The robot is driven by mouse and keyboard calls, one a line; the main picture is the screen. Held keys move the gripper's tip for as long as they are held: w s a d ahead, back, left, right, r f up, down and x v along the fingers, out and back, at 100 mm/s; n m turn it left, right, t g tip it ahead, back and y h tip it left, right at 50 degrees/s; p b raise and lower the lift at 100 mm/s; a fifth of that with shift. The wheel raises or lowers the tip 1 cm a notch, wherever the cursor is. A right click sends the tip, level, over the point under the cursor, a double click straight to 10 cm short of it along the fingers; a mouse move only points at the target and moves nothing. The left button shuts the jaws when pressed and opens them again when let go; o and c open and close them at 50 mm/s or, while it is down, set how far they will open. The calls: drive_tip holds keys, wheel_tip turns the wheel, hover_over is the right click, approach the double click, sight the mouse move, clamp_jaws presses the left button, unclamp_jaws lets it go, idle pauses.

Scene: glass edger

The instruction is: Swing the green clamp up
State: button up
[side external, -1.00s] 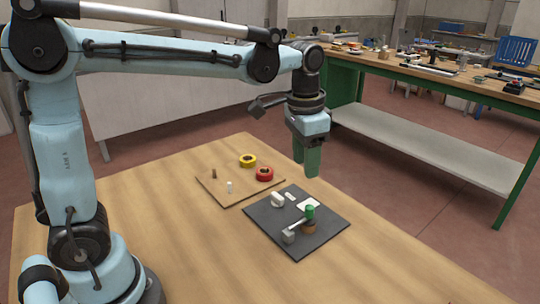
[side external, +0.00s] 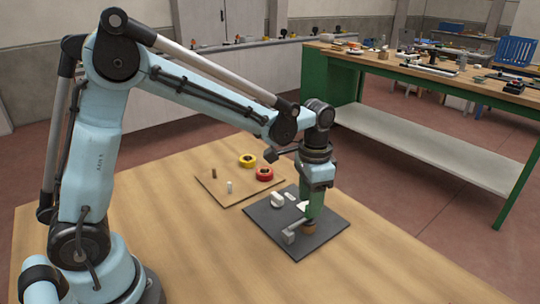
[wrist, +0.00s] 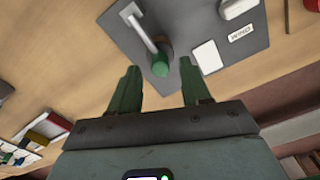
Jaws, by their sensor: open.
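The clamp is a grey metal arm with a green knob at its end; in the wrist view the knob (wrist: 161,66) shows just beyond and between my fingertips. The clamp arm (wrist: 144,33) lies low, running from a grey block (side external: 288,237) to the knob. In the side view my gripper (side external: 311,215) is down over the knob end and hides the knob. In the wrist view my gripper (wrist: 160,82) has its two green fingers apart with nothing between the pads. Whether a finger touches the knob cannot be told. A brown round piece (side external: 309,228) sits under the knob end.
The clamp stands on a dark plate (side external: 262,226) with a white rounded piece (side external: 277,199) and a "WIND" label (wrist: 240,32). The tabletop in front (side external: 200,260) is clear.

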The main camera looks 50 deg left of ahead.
sight(302, 218)
drive_tip(key=shift+f, duration=1.1)
drive_tip(key=shift+c, duration=0.4)
clamp_jaws()
